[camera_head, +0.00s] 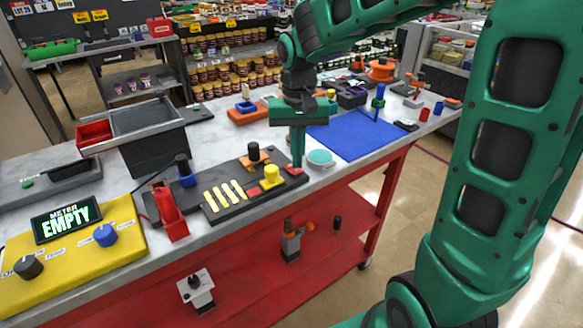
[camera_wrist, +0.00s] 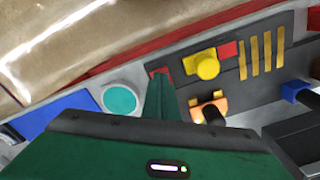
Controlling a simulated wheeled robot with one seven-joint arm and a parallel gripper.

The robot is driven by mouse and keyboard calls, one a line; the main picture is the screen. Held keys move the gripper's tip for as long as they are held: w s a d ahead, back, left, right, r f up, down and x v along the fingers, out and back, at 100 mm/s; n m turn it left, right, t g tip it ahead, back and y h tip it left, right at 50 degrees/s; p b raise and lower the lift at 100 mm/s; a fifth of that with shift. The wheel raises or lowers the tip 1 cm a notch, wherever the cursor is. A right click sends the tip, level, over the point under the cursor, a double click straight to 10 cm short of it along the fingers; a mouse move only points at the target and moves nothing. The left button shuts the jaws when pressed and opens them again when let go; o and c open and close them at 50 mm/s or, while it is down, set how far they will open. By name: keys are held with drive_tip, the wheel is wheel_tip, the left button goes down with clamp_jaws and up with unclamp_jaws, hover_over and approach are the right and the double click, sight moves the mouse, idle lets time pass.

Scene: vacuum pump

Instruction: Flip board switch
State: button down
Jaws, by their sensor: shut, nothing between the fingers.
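The dark board (camera_head: 235,205) lies along the near edge of the table. It carries yellow strips (camera_head: 224,193), a yellow knob (camera_head: 271,176), a red block (camera_head: 253,191) and an orange base with a black knob (camera_head: 254,154). A red piece (camera_head: 293,171) is at the board's right end, which may be the switch. My gripper (camera_head: 297,163) is shut and empty, pointing down with its tips at that red piece. In the wrist view, my fingers (camera_wrist: 158,88) partly cover the red piece (camera_wrist: 159,71). I cannot tell whether they touch it, or its position.
A teal round dish (camera_head: 320,158) sits close right of the fingers, then a blue mat (camera_head: 353,136). Left are a red-handled tool (camera_head: 170,212), a yellow panel reading EMPTY (camera_head: 120,245) and a dark grey bin (camera_head: 150,125). The red lower shelf (camera_head: 260,275) holds several items.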

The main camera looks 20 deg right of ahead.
drive_tip(key=shift+f, duration=0.7)
idle(0.9)
wheel_tip(320, 180, up, 7)
idle(1.0)
drive_tip(key=s+d+f+m, duration=0.1)
drive_tip(key=s+d+f, duration=0.1)
drive_tip(key=s+d, duration=0.3)
drive_tip(key=s+d+f+m, duration=0.1)
drive_tip(key=s+d, duration=0.5)
drive_tip(key=s, duration=0.6)
drive_tip(key=s+d+f+m, duration=0.1)
drive_tip(key=s+d+f, duration=0.2)
drive_tip(key=s+d, duration=0.2)
drive_tip(key=s, duration=0.3)
drive_tip(key=shift+s+d, duration=0.2)
